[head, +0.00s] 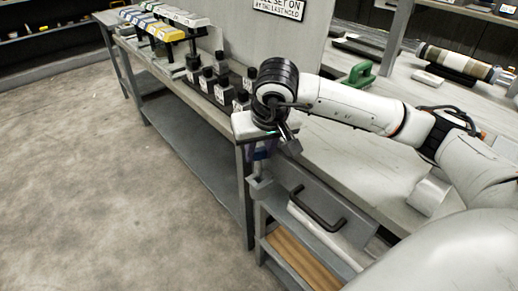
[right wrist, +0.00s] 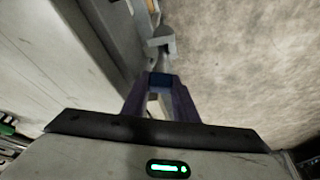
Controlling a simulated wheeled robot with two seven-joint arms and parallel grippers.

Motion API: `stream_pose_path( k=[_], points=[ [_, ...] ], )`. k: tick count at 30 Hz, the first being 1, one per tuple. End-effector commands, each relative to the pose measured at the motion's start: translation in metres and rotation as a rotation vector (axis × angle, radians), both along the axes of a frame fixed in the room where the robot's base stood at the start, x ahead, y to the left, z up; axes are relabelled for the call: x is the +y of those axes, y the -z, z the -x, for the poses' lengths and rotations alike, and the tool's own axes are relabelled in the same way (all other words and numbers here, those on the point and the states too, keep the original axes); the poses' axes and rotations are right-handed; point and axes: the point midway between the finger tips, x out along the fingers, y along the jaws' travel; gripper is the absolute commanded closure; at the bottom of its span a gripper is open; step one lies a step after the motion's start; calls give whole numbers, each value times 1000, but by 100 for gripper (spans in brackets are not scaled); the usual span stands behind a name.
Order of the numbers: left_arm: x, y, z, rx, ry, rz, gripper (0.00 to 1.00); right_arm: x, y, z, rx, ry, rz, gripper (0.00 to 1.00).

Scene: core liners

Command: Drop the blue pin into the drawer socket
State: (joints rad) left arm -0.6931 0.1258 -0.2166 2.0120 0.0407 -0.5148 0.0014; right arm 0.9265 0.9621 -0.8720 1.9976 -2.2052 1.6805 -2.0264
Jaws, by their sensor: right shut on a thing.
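My right gripper (head: 262,152) points down beside the corner of the workbench, above the drawer unit. In the right wrist view its two purple fingers (right wrist: 160,92) are shut on a small dark blue piece, the blue pin (right wrist: 160,79). In the head view the pin is hard to tell from the fingers. A grey bracket, seemingly the drawer socket (head: 260,185), sits at the drawer's corner just below the fingers. It also shows beyond the fingertips in the right wrist view (right wrist: 162,39). I cannot tell whether the pin touches it. My left gripper is not in view.
The grey drawer (head: 343,216) has a black handle (head: 318,212). On the bench stand several black labelled blocks (head: 222,88) and a rack with yellow and blue pieces (head: 158,27). A green tool (head: 360,74) lies farther back. The floor (head: 110,190) at left is clear.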

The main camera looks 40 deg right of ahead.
Motion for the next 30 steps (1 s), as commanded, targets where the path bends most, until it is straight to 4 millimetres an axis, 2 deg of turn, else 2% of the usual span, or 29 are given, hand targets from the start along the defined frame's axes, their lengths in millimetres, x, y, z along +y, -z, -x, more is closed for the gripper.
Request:
stream_pose_path(
  k=[30],
  points=[
    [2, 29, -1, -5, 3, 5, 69, 0, 42, 0, -1, 1, 0, 97]
  ],
)
